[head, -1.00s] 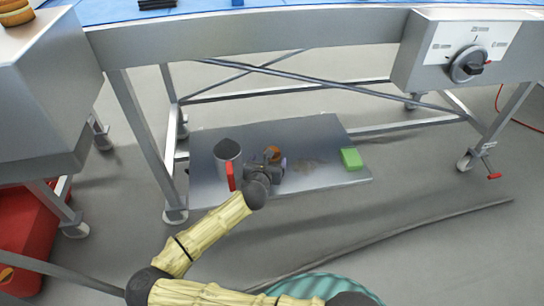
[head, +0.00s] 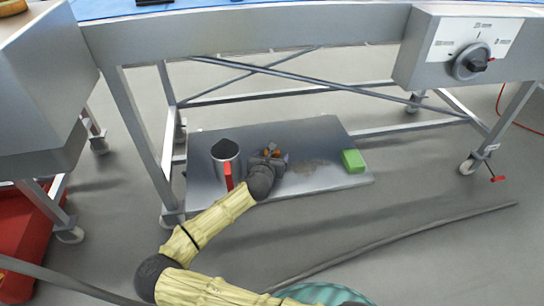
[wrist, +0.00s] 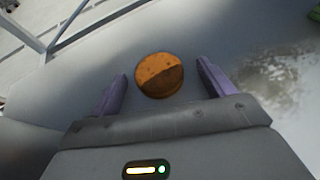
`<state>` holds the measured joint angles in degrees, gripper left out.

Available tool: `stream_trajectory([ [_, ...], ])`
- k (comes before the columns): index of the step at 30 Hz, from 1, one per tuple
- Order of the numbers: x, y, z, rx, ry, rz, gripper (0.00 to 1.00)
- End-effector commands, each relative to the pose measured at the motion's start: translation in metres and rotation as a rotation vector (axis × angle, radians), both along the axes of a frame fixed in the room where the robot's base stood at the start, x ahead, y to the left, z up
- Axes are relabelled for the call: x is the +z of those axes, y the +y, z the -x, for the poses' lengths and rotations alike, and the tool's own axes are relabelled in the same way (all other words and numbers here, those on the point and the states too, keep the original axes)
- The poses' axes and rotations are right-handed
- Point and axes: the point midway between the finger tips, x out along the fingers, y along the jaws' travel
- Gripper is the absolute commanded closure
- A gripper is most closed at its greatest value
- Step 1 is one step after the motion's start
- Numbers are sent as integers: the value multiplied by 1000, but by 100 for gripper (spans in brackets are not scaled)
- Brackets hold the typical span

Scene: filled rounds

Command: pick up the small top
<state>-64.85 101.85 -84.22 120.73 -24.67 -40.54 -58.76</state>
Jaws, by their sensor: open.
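The small top (wrist: 159,75) is a round orange-brown piece on the grey lower shelf (head: 325,178). In the wrist view it lies between and slightly beyond the fingertips of my gripper (wrist: 160,80), with a gap on each side. A dark shadow covers its lower half. My gripper is open, with its two purple fingers apart and nothing held. In the head view my gripper (head: 272,155) is low over the shelf and hides most of the small top (head: 269,152).
A metal jug (head: 226,160) with a red handle stands just left of my gripper. A green block (head: 353,161) lies at the shelf's right end.

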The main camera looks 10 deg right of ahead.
Motion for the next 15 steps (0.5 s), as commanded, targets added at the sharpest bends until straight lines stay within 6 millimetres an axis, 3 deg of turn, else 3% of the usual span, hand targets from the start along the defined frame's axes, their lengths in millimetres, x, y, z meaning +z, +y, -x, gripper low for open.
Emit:
stream_trajectory([
  [9,0,0,0,0,0,0,21],
  [14,0,-1,0,-2,0,1,52],
  [15,0,-1,0,-2,0,1,55],
])
